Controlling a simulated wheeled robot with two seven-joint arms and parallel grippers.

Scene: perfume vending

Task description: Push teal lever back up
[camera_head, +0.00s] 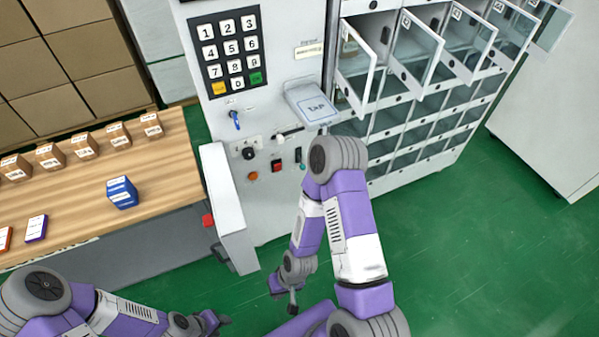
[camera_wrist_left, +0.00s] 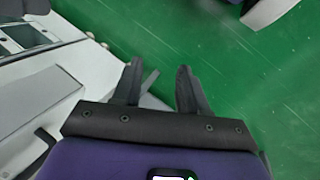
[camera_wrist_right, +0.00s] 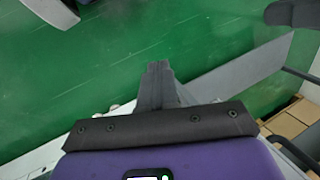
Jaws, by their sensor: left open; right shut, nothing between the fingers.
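The teal lever (camera_head: 301,166) is small and sits low on the white machine's front panel, at the bottom of a pale slot plate, just left of my right elbow in the head view. Its exact tilt is too small to tell. My right gripper (camera_head: 292,302) hangs below and in front of the panel, apart from the lever. The right wrist view shows its fingers (camera_wrist_right: 158,70) together and empty over green floor. My left gripper (camera_head: 218,320) is at the bottom of the head view, far from the lever. Its fingers (camera_wrist_left: 160,88) are apart and empty.
The panel also has a keypad (camera_head: 231,58), a blue key (camera_head: 237,120), a black knob (camera_head: 249,153), and a tap pad (camera_head: 312,104). Open clear doors (camera_head: 416,48) stick out at right. A wooden counter (camera_head: 70,190) with small boxes stands at left. Green floor is free at right.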

